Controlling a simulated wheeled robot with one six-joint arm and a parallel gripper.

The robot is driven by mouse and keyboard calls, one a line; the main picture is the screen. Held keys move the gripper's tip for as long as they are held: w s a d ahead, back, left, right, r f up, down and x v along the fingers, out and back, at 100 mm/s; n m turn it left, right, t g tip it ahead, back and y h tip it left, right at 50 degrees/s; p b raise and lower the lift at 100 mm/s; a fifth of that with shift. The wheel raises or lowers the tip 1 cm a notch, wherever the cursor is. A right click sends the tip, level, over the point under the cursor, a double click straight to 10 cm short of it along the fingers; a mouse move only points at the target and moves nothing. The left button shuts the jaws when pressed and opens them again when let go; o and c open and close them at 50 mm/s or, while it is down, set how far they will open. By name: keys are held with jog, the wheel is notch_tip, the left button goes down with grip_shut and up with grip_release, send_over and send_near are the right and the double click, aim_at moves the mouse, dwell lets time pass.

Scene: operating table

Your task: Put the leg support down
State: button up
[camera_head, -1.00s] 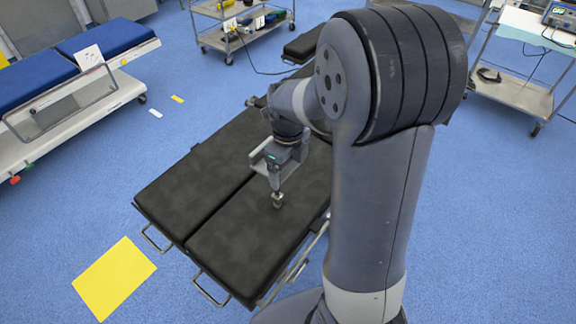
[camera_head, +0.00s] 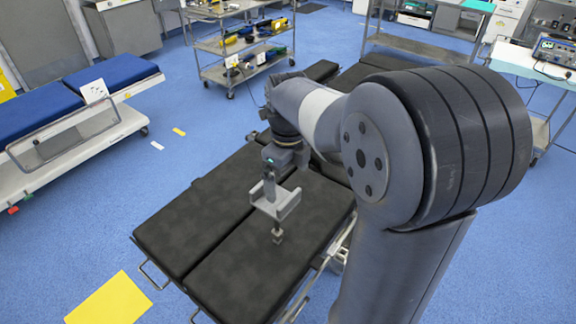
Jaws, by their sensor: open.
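The leg support is the near end of the black-padded operating table, with two long pads side by side, a left pad (camera_head: 199,213) and a right pad (camera_head: 240,285). Both look roughly flat, but their exact tilt is hard to tell. My gripper (camera_head: 277,222) points down over the right pad, near its middle. It is open, and I see nothing held in it. Whether its tip touches the pad cannot be told. My arm hides part of the table's right side and far end.
A blue-padded bed (camera_head: 108,72) with a side rail stands at the left. A steel trolley (camera_head: 238,72) with items on its shelves stands behind the table. A yellow sheet (camera_head: 108,302) lies on the floor at front left. Blue floor is open left of the table.

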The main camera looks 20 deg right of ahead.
aim_at(288, 198)
jog(key=shift+r, duration=1.65)
jog(key=shift+f, duration=0.1)
notch_tip(288, 198, down, 13)
jog(key=shift+f, duration=0.15)
jog(key=shift+r, duration=0.5)
jog(key=shift+f, duration=0.15)
